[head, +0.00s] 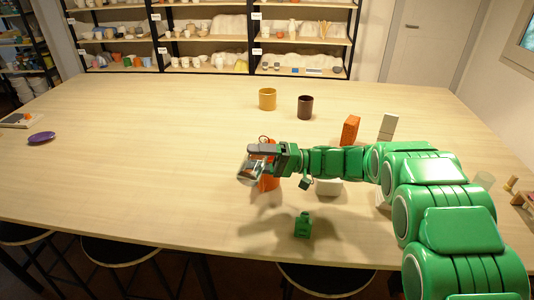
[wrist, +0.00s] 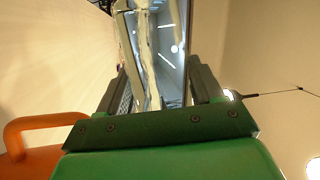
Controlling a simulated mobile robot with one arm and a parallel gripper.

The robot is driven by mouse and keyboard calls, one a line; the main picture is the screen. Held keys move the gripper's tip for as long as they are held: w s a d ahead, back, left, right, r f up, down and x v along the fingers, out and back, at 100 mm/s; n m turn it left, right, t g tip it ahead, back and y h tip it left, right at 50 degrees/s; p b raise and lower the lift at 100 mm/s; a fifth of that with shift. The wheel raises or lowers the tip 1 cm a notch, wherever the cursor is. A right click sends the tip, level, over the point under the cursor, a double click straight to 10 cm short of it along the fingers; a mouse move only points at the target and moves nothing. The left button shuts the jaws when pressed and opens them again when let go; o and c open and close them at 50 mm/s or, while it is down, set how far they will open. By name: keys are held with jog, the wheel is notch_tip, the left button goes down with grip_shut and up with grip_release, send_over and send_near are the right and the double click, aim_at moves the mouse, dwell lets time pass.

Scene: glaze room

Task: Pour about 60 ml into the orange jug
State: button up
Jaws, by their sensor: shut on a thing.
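My gripper (head: 262,152) is shut on a shiny, glass-like vessel (head: 249,173) and holds it above the table, at the orange jug. The vessel looks tilted. In the wrist view it shows between the two fingers (wrist: 160,85) with pale streaks on it (wrist: 150,50). The orange jug (head: 269,183) stands on the table, partly hidden behind my gripper and the vessel. Its orange handle shows at the lower left of the wrist view (wrist: 40,122). I cannot see the jug's inside, its level, or whether liquid is flowing.
Behind stand a yellow mug (head: 267,99), a dark brown mug (head: 305,107), an orange-red block (head: 351,129) and a pale block (head: 388,127). A small green object (head: 303,225) is in front. A purple dish (head: 41,138) lies far left. The table (head: 150,160) is clear left of the jug.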

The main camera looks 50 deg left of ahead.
jog(key=shift+r+m+y, duration=0.3)
jog(key=shift+r+m, duration=0.15)
jog(key=shift+m, duration=0.25)
jog(key=shift+s+m+y, duration=0.1)
jog(key=shift+m+y, duration=0.2)
jog(key=shift+m, duration=0.2)
jog(key=shift+s+d+g, duration=0.2)
jog(key=shift+s+g, duration=0.1)
jog(key=shift+s, duration=0.15)
dwell(0.4)
jog(key=shift+m, duration=0.6)
dwell(0.9)
jog(key=n, duration=0.1)
jog(key=n+h, duration=0.1)
jog(key=shift+s+d+n, duration=0.1)
jog(key=shift+s+n, duration=0.1)
jog(key=shift+n, duration=0.2)
jog(key=shift+f+n, duration=0.4)
jog(key=shift+f, duration=0.05)
jog(key=shift+s+f+n+h, duration=0.15)
jog(key=shift+n+h, duration=0.35)
jog(key=shift+n, duration=0.1)
jog(key=shift+s+d+n+t, duration=0.3)
jog(key=shift+n+t, duration=0.1)
jog(key=shift+n, duration=0.1)
